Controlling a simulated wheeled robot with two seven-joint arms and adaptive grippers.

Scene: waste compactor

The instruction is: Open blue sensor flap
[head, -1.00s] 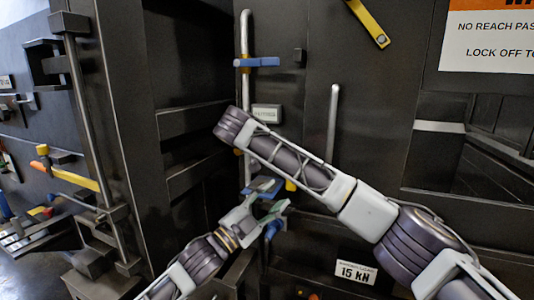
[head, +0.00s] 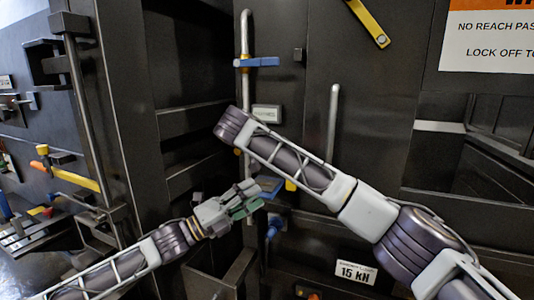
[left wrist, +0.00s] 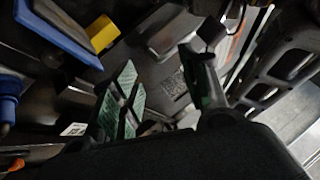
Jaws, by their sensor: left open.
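The blue sensor flap (head: 269,184) appears to be the small blue-edged plate low on the dark machine front, beside a yellow block. In the left wrist view a blue-rimmed plate (left wrist: 65,36) lies at the upper left next to the yellow block (left wrist: 103,33). My left gripper (head: 250,201) is open and empty, just left of and below the flap in the head view. Its fingers (left wrist: 165,88) are spread in the wrist view, with the plate outside them. Whether a fingertip touches the flap cannot be told. My right gripper is out of view.
My right arm crosses the front of the machine, just above the flap. A vertical pipe with a blue handle (head: 262,62) stands above. A blue knob (head: 274,228) sits below the flap. A dark recess (head: 190,125) opens to the left.

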